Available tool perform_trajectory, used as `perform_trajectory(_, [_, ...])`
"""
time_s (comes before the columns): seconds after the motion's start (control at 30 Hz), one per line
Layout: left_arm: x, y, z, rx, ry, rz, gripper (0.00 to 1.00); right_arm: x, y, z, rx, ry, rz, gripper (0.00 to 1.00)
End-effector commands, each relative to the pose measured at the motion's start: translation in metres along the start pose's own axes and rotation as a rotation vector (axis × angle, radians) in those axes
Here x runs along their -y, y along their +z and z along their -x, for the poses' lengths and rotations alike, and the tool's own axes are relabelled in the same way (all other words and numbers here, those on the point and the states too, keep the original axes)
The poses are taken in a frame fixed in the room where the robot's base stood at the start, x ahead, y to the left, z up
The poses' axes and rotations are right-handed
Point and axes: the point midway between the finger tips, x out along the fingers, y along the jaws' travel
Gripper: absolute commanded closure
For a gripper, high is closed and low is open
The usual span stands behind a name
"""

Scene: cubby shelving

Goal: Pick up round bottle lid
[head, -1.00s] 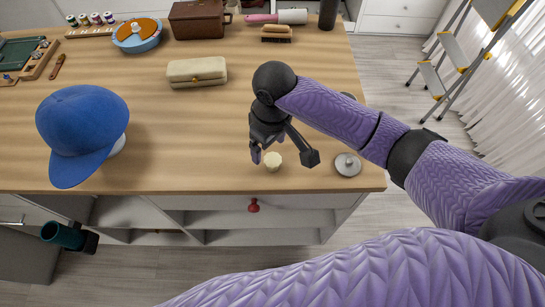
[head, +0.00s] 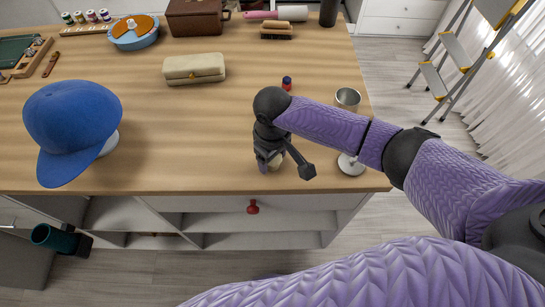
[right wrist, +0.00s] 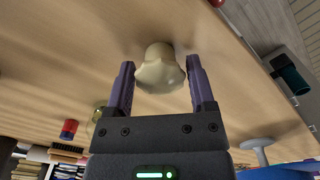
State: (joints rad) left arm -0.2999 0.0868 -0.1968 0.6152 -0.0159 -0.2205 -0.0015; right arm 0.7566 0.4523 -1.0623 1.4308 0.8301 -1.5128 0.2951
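The round bottle lid (right wrist: 160,70) is a small cream knob with a scalloped edge, standing on the wooden tabletop near the front edge. In the head view the lid (head: 273,164) is partly hidden by my right gripper (head: 284,167). In the right wrist view the two fingers of the right gripper (right wrist: 162,88) are spread, one on each side of the lid, with a gap on both sides. The right gripper is low over the table and open. My left gripper is not in view.
A round grey piece (head: 350,164) and a metal cup (head: 347,99) stand right of the gripper. A red-and-blue item (head: 286,84) is behind it. A blue cap (head: 72,125) sits at left and a cream case (head: 194,68) farther back. The table between cap and gripper is clear.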

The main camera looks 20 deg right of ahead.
Motion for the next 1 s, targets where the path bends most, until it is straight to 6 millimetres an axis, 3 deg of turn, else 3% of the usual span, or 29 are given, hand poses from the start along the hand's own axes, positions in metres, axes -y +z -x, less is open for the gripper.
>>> perform_trajectory(0.03, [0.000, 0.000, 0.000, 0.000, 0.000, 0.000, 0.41, 0.000, 0.000, 0.000, 0.000, 0.000, 0.000, 0.43])
perform_trajectory(0.3, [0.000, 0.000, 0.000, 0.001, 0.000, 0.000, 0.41, 0.000, 0.000, 0.000, 0.000, 0.000, 0.000, 0.97])
perform_trajectory(0.53, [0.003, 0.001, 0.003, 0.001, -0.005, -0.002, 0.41, 0.000, 0.000, 0.006, -0.002, 0.000, 0.000, 0.97])
perform_trajectory(0.8, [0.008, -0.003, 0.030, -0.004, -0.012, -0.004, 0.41, 0.000, -0.001, 0.076, -0.005, 0.000, 0.000, 0.97])
perform_trajectory(1.0, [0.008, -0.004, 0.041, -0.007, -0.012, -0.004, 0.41, -0.008, 0.003, 0.104, 0.000, 0.001, 0.081, 0.97])
